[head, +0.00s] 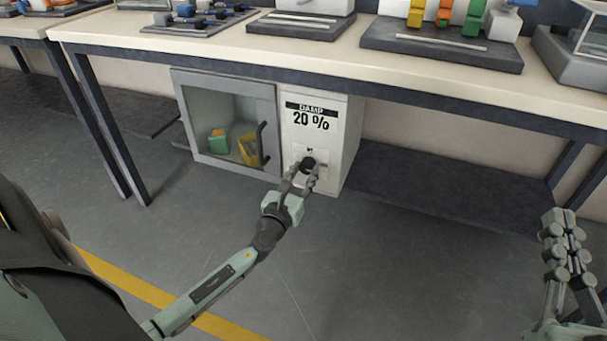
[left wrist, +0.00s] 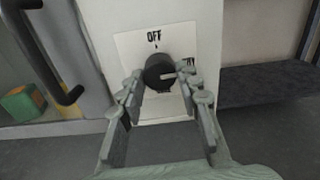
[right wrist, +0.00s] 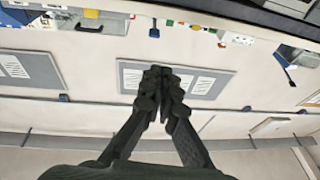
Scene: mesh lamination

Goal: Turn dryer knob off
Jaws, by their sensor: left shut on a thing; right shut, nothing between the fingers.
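The black round dryer knob (head: 308,163) sits on the white front panel of the dryer (head: 345,140) under the bench. In the left wrist view the knob (left wrist: 158,70) has a white mark pointing right, toward a partly hidden label. The word OFF stands above the knob. My left gripper (head: 305,170) is shut on the knob, one finger on each side; it also shows in the left wrist view (left wrist: 161,84). My right gripper (head: 562,218) is shut and empty, raised at the far right, well away from the dryer.
The dryer's glass door (head: 228,122) is closed, with a dark handle (head: 262,143) left of the knob; green and yellow items sit inside. A sign reads DAMP 20 %. The workbench (head: 400,75) overhangs above. A low dark shelf (head: 430,190) lies to the right.

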